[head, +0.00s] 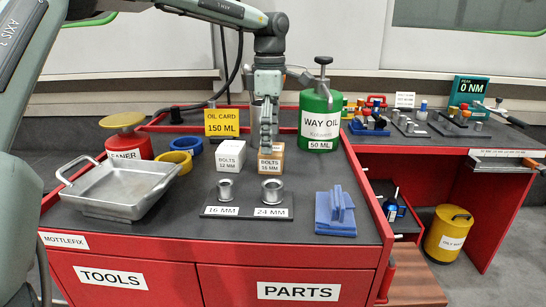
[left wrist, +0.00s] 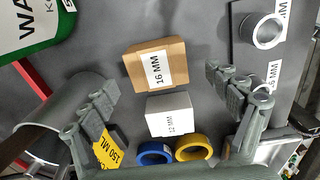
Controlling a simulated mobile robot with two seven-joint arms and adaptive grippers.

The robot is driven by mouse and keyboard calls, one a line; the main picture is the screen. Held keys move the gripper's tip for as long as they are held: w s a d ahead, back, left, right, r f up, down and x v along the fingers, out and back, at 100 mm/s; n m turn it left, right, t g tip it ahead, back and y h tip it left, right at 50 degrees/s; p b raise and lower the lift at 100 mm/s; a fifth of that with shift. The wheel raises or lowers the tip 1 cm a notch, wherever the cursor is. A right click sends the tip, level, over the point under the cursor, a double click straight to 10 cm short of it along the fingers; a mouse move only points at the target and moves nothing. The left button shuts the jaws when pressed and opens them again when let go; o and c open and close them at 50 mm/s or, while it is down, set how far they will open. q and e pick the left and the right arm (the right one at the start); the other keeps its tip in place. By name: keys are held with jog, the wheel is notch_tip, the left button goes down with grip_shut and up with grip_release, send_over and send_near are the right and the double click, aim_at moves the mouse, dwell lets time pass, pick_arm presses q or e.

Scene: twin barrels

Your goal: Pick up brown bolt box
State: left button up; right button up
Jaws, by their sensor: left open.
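The brown bolt box (head: 271,165), labelled BOLTS 16 MM, stands upright on the dark top of the red cabinet, right of the white bolt box (head: 230,160). My left gripper (head: 266,146) points down above the brown box and overlaps its top in the head view. In the left wrist view, the brown box (left wrist: 157,64) lies ahead between the spread fingers of the open left gripper (left wrist: 163,82). The white 12 MM box (left wrist: 169,113) is nearer there. Neither finger visibly grips a box. My right gripper is not in view.
A green WAY OIL can (head: 319,122) stands behind right. A yellow oil card (head: 221,122) stands behind left. Metal sockets on a dark plate (head: 247,212) are in front.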

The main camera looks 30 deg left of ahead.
pick_arm(q)
jog(key=f, duration=0.4)
jog(key=shift+w+f, duration=0.2)
jog(key=shift+c, duration=0.4)
jog(key=shift+r, duration=0.1)
jog(key=c, duration=1.5)
